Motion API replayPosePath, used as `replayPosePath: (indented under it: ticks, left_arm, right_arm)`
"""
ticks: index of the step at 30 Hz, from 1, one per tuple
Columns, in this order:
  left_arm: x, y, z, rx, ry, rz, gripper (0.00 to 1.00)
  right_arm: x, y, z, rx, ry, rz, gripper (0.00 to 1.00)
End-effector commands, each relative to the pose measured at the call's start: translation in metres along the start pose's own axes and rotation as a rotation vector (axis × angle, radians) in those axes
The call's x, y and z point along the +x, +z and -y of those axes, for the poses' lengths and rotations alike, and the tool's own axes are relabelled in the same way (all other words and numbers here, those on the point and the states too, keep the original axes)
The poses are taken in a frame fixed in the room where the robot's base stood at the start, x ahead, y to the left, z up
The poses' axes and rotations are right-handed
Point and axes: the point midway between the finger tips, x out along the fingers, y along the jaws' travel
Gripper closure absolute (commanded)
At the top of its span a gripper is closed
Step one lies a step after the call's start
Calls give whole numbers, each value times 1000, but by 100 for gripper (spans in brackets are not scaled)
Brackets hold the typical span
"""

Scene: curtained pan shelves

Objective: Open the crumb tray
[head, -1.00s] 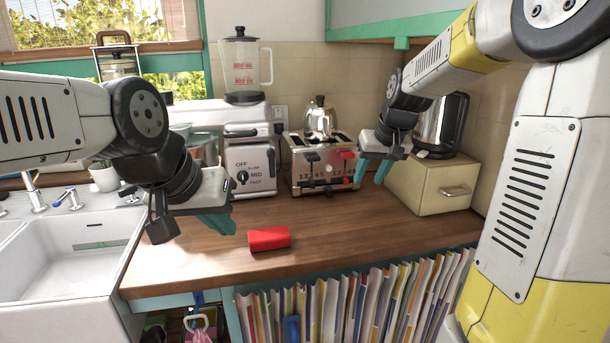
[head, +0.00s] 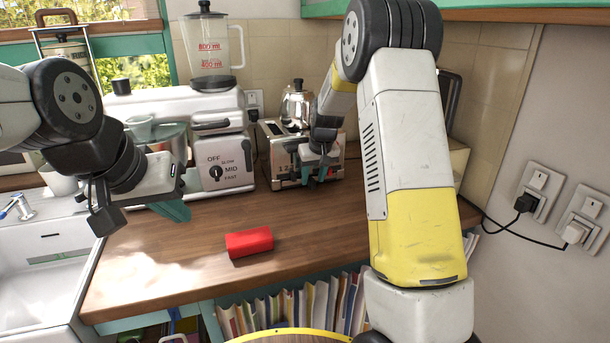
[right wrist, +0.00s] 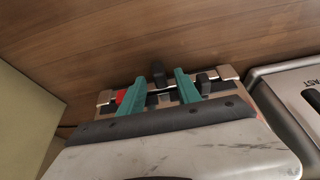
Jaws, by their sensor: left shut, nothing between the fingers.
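The silver toaster (head: 275,135) stands at the back of the counter. I cannot pick out its crumb tray for sure. My right gripper (head: 315,177) is open in front of the toaster's face and hides part of it. My left gripper (head: 175,208) is shut and empty above the counter's left part, away from the toaster.
A red block (head: 249,242) lies on the wooden counter (head: 190,250). A blender (head: 219,150) stands left of the toaster. A cream box (head: 459,160) is to the right, mostly behind my right arm. A sink (head: 45,275) is at left. The counter before the toaster is otherwise clear.

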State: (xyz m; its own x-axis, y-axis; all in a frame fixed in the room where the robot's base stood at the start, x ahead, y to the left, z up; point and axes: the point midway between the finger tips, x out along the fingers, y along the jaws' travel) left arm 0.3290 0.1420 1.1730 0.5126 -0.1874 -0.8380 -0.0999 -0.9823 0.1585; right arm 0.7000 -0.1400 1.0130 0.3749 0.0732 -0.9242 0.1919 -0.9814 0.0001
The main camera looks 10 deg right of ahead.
Motion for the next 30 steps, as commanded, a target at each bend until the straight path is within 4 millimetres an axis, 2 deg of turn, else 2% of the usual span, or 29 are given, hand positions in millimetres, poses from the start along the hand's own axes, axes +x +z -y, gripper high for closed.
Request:
replayPosePath:
  ticks: [10,16,30]
  left_arm:
    - [0,0,0,0,0,0,100]
    - [0,0,0,0,0,0,100]
    - [0,0,0,0,0,0,100]
  right_arm:
    - [6,0,0,0,0,-1,60]
    - [5,0,0,0,0,-1,99]
    - [5,0,0,0,0,0,100]
